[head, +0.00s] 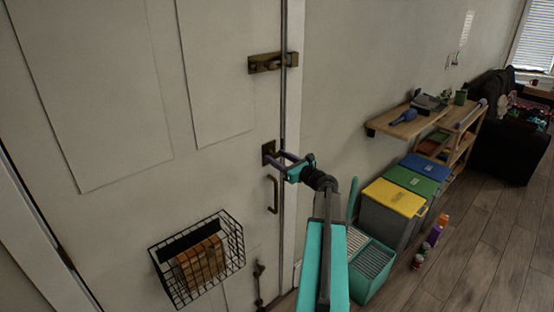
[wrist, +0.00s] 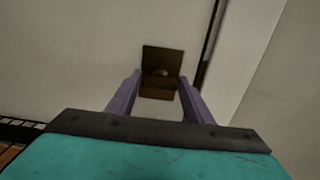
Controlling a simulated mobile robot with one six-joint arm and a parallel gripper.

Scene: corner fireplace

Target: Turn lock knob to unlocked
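The lock is a dark brown square plate (head: 268,147) on the white door, above the pull handle. In the wrist view the lock plate (wrist: 173,55) is straight ahead, with a small rounded brass knob (wrist: 162,72) at its middle. My gripper (head: 279,157) is at the lock in the head view, its purple fingers pointing at the door. In the wrist view my gripper (wrist: 159,82) is open, one finger to each side of the plate. I cannot tell whether a finger touches the lock. In the head view the fingers partly hide the plate, and the knob is not clear.
A brass latch (head: 272,62) is higher on the door, a pull handle (head: 272,194) just below the lock. A wire basket (head: 197,256) with a brown block hangs at lower left. Colored bins (head: 395,198) and a wooden shelf (head: 408,123) stand to the right. Wooden floor is open further right.

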